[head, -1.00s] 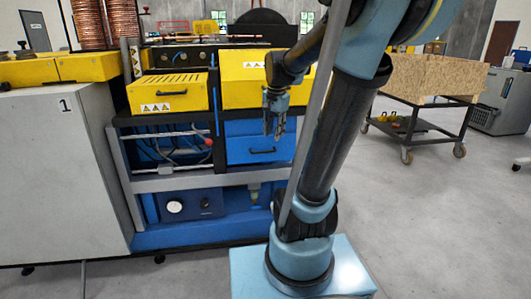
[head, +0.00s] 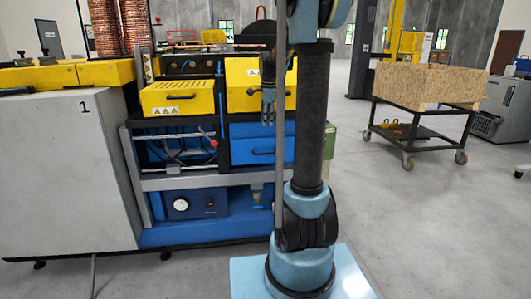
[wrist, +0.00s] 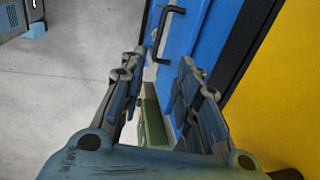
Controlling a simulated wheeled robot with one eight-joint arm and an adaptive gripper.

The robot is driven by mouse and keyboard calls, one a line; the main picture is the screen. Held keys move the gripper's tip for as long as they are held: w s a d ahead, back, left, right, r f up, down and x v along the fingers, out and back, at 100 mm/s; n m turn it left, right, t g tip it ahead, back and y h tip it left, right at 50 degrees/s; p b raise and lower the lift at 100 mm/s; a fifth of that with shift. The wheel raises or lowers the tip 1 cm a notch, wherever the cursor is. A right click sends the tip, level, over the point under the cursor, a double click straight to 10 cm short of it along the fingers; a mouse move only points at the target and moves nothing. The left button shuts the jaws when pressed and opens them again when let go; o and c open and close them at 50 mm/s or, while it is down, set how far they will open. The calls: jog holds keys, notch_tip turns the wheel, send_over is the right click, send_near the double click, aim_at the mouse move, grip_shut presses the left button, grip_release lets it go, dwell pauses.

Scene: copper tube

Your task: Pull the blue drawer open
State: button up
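The blue drawer (head: 247,137) is set in the machine's front below a yellow box, and it looks shut. Its dark bar handle (head: 264,152) is across the lower part of its face. My gripper (head: 267,121) hangs fingers down before the upper part of the drawer, above the handle in the head view. In the wrist view the blue face (wrist: 203,25) is at upper right, with a dark handle (wrist: 157,35) standing off it beyond the fingertips. My gripper (wrist: 158,72) is open there, its two fingers apart with nothing between them.
Yellow boxes (head: 180,97) sit above the drawer. An open bay with cables (head: 180,150) is to its left. A grey cabinet (head: 60,170) marked 1 stands farther left. A wooden-box cart (head: 430,82) stands at right. The grey floor (head: 430,230) between is clear.

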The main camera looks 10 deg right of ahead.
send_near(266, 149)
jog(key=f, duration=0.2)
jog(key=s+f, duration=0.1)
jog(key=f, duration=0.2)
jog(key=s+f, duration=0.1)
jog(key=f, duration=0.1)
jog(key=shift+s+a+f, duration=0.25)
jog(key=shift+a+f, duration=0.1)
jog(key=shift+f, duration=0.05)
grip_shut()
